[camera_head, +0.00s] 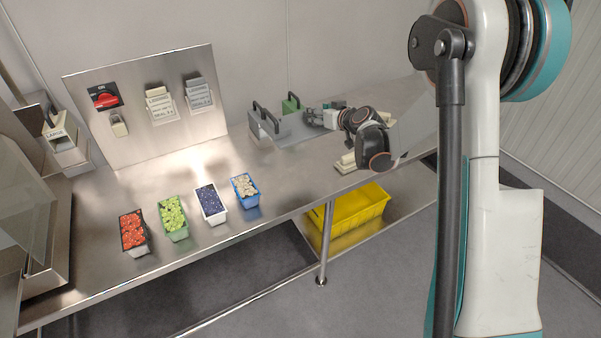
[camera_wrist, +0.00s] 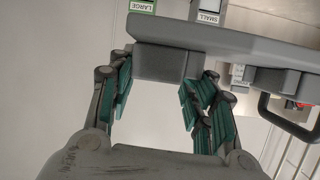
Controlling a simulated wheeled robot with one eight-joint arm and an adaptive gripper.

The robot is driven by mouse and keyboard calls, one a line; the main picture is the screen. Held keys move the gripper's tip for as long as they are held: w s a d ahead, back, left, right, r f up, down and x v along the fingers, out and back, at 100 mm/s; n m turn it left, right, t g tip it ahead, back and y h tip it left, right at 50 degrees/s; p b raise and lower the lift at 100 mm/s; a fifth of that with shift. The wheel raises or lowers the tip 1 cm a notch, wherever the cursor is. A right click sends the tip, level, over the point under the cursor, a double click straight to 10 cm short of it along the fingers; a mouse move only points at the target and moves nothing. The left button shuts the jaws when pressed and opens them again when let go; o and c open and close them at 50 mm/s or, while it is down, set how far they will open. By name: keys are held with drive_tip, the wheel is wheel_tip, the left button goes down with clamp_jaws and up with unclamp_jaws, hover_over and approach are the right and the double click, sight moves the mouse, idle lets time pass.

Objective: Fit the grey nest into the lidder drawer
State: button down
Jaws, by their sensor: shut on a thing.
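The grey nest (camera_head: 290,132) is a flat grey plate at the back right of the bench in the head view, apparently raised over the steel top. In the wrist view it is a long grey slab (camera_wrist: 235,40) with a block on its underside side, and a black loop handle shows at the right. My gripper (camera_head: 314,117) is shut on that block; its green-padded fingers stand on either side of it in the wrist view (camera_wrist: 165,78). The lidder (camera_head: 35,215) appears to be the machine at the left edge, partly cut off. I cannot make out its drawer.
Several filled punnets, including red (camera_head: 133,232) and green (camera_head: 173,219), stand at the bench front. An upright panel (camera_head: 145,105) backs the bench. A yellow crate (camera_head: 350,220) sits below. The bench middle is clear.

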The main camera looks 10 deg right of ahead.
wheel_tip(320, 180, down, 20)
drive_tip(key=b, duration=0.7)
drive_tip(key=shift+w, duration=0.1)
drive_tip(key=shift+f, duration=0.1)
drive_tip(key=c, duration=0.8)
unclamp_jaws()
drive_tip(key=shift+o, duration=0.2)
